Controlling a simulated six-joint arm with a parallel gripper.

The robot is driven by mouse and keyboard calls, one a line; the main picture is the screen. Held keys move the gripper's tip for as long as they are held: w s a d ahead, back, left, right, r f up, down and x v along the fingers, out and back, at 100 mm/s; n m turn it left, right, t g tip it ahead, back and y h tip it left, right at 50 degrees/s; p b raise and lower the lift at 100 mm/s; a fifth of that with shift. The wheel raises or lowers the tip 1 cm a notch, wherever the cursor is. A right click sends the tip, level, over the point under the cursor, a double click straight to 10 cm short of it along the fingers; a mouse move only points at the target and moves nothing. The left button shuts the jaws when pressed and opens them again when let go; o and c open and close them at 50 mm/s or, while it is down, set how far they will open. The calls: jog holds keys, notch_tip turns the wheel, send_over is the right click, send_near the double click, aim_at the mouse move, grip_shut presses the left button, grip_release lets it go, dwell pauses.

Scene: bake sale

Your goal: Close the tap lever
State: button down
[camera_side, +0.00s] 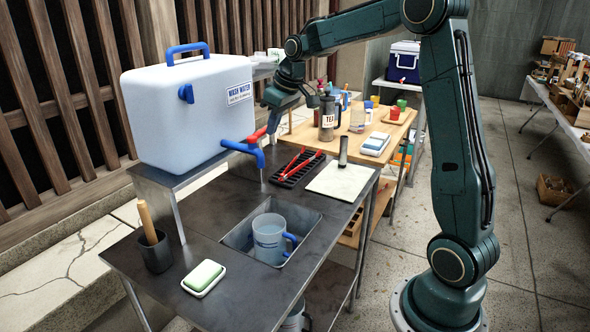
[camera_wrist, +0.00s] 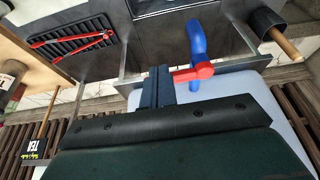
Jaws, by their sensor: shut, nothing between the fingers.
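The white water container (camera_side: 185,115) stands on a raised shelf, with a blue tap (camera_side: 246,149) low on its front right. The tap's red lever (camera_side: 257,135) sticks out sideways above the spout. In the wrist view, the red lever (camera_wrist: 192,73) points left from the blue tap (camera_wrist: 196,42). My gripper (camera_side: 272,125) is shut and empty, pointing down at the lever's free end. In the wrist view, my fingertips (camera_wrist: 160,75) are right beside the lever's tip, touching or almost touching. A mug with a blue handle (camera_side: 269,238) stands in the sink below.
A black rack (camera_side: 296,170) with red tongs lies right of the tap, beside a pale board (camera_side: 340,181). Soap on a dish (camera_side: 203,278) and a dark cup with a wooden handle (camera_side: 154,250) stand at the front. A jug labelled TEA (camera_side: 327,118) stands on the wooden table behind.

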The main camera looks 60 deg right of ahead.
jog(key=shift+w+a, duration=0.1)
jog(key=shift+a, duration=0.05)
jog(key=shift+s+a, duration=0.3)
jog(key=shift+s, duration=0.2)
jog(key=shift+s, duration=0.25)
